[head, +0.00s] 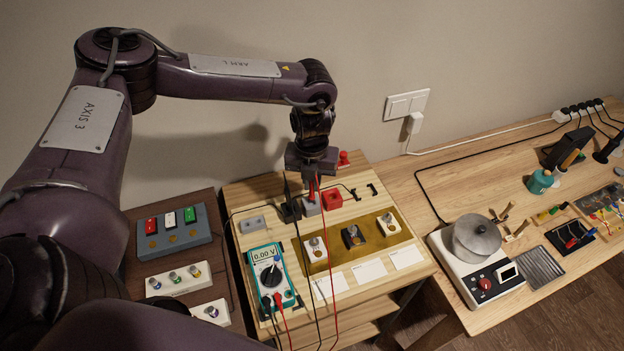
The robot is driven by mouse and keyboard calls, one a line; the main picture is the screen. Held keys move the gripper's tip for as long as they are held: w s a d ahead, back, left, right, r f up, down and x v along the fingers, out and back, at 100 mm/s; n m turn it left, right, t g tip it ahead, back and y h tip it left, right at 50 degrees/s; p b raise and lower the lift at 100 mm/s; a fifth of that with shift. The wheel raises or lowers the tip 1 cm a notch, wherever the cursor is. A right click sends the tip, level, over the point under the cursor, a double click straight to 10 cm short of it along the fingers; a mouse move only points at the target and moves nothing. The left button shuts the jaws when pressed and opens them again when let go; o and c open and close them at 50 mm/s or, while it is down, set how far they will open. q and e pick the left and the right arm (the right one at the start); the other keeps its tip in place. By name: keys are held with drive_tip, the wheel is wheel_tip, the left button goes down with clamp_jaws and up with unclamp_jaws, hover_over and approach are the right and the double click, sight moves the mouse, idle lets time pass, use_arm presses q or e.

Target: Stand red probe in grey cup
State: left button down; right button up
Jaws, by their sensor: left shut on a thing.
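My left gripper (312,179) points down over the back part of the wooden board. It is shut on the red probe (312,190), which hangs below the fingers roughly upright. My right gripper is out of view.
A teal multimeter (270,276) lies at the board's front left, with probe leads trailing forward. A hot plate with a pot (476,238) stands on the table to the right.

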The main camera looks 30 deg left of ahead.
sight(312, 196)
use_arm(q)
drive_tip(key=shift+f+b, duration=0.7)
drive_tip(key=shift+f, duration=0.8)
drive_tip(key=c, duration=1.4)
unclamp_jaws()
drive_tip(key=shift+o, duration=0.4)
drive_tip(key=o, duration=0.3)
drive_tip(key=shift+r, duration=0.1)
wheel_tip(312, 196, up, 7)
drive_tip(key=p, duration=0.6)
